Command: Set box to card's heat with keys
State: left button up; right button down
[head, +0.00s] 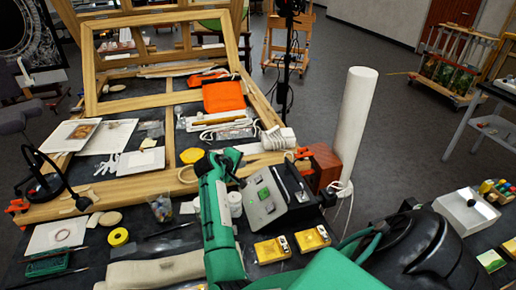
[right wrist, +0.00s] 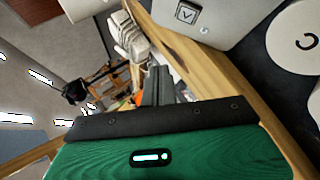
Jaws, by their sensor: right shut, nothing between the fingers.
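The grey control box (head: 266,204) stands tilted toward me on the table in the head view, with a small green display on its face. In the right wrist view part of the box (right wrist: 225,10) shows at the top, with one key (right wrist: 187,13) bearing a downward mark. My right gripper (head: 226,158) is just left of and beyond the box in the head view; its shut, empty fingers (right wrist: 158,86) sit below the box's edge in the wrist view, apart from the key. The display reading is too small to read. I cannot tell which paper is the card. My left gripper is not in view.
A wooden frame (head: 90,70) lies across the table's back. White jars (head: 235,204) stand between my arm and the box. A white roll (head: 356,125) rises behind the box. A magnifier lamp (head: 45,185) stands at left.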

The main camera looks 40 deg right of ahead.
jog(key=b, duration=0.3)
send_near(259, 175)
jog(key=w+d, duration=0.2)
jog(key=shift+w+d+f, duration=0.25)
jog(key=shift+w+f, duration=0.05)
jog(key=shift+f, duration=0.05)
jog(key=shift+s+d+f+b, duration=0.35)
jog(key=shift+d+f, duration=0.35)
jog(key=shift+f, duration=0.25)
dwell(0.6)
jog(key=shift+s+d+f, duration=0.15)
jog(key=shift+d+f, duration=0.05)
jog(key=shift+f, duration=0.1)
